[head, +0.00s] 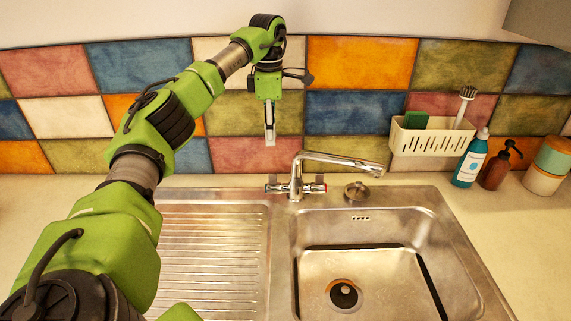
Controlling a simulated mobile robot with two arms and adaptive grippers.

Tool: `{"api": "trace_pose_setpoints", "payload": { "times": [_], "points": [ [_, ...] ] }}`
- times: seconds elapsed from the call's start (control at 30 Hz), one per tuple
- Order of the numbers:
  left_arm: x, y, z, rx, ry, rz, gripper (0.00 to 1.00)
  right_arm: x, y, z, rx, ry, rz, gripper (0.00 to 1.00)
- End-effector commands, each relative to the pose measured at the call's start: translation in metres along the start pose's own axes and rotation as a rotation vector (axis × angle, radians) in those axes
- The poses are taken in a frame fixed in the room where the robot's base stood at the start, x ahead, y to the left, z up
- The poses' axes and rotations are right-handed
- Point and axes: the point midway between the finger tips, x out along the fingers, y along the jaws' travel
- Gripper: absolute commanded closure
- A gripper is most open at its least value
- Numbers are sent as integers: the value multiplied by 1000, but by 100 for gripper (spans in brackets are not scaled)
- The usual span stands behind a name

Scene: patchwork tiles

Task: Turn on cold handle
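A chrome mixer tap (296,183) stands on the back rim of the sink, its spout swung to the right over the basin. A small handle (272,186) sits on the left of its base and another handle (318,185) on the right. Their markings are too small to tell which is cold. My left gripper (270,141) hangs fingers-down above and slightly left of the tap, apart from the left handle in the picture. Its fingers appear as one narrow metal strip, so its opening is unclear. My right gripper is out of view.
The steel sink (452,240) has a ribbed drainboard at left and an empty basin at right. A drain plug (356,191) lies right of the tap.

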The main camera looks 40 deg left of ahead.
Motion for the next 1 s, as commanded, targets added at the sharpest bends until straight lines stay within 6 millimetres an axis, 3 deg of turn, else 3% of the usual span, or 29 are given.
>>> {"api": "trace_pose_setpoints", "payload": {
  "times": [0.17,0.5,0.73,1.0],
  "points": [
    [13,0,-1,0,2,-3,78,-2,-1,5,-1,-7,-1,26],
    [81,-1,-1,1,4,-4,78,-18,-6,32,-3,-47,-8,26],
    [120,-1,0,0,2,-4,78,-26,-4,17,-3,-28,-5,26],
    [138,0,0,0,0,0,78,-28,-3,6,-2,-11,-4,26]
  ]
}}
